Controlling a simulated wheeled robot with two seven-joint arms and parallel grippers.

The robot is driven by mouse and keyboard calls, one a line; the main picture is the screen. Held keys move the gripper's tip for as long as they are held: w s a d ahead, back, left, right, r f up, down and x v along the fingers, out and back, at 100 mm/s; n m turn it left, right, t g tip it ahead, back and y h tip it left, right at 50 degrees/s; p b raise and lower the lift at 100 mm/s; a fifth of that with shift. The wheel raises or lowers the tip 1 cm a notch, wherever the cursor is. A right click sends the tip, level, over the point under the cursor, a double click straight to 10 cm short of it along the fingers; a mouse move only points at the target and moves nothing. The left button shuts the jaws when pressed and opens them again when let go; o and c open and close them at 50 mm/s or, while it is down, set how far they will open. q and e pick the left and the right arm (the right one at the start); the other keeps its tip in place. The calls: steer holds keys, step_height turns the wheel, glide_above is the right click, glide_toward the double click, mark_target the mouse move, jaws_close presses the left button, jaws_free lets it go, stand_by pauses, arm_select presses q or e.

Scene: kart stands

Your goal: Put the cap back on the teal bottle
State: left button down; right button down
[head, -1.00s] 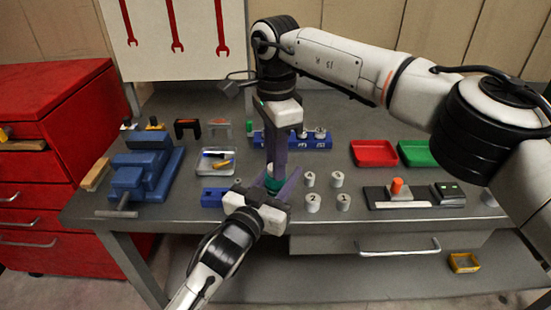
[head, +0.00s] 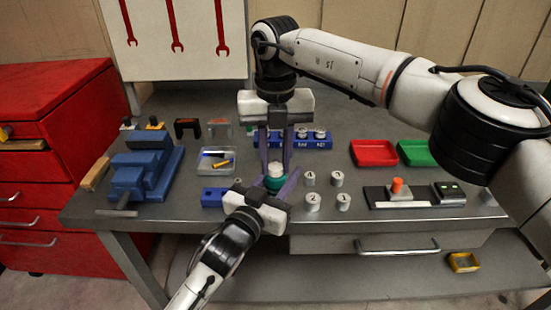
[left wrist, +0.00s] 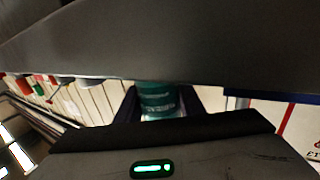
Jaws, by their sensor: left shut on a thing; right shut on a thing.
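The teal bottle (head: 273,184) stands upright near the front of the grey bench. My left gripper (head: 274,187) is shut on it from the front. The bottle also shows between the left fingers in the left wrist view (left wrist: 157,98). My right gripper (head: 275,171) points straight down over the bottle, its fingers on either side of the white cap (head: 275,168), shut on it. The cap sits at the bottle's top; whether it is fully seated I cannot tell. A dark grey surface fills the upper part of the left wrist view.
Several white numbered weights (head: 313,202) stand just right of the bottle. A blue block (head: 213,197) and a clear tray (head: 216,160) lie to its left, with a blue vise (head: 143,175) beyond. A blue rack (head: 312,142) is behind. Red (head: 374,153) and green trays (head: 416,153) lie right.

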steer(key=c, duration=1.4)
jaws_free()
steer(key=shift+r, duration=0.1)
step_height(320, 180, up, 12)
steer(key=shift+f, duration=0.1)
arm_select(q)
steer(key=c, duration=1.1)
jaws_free()
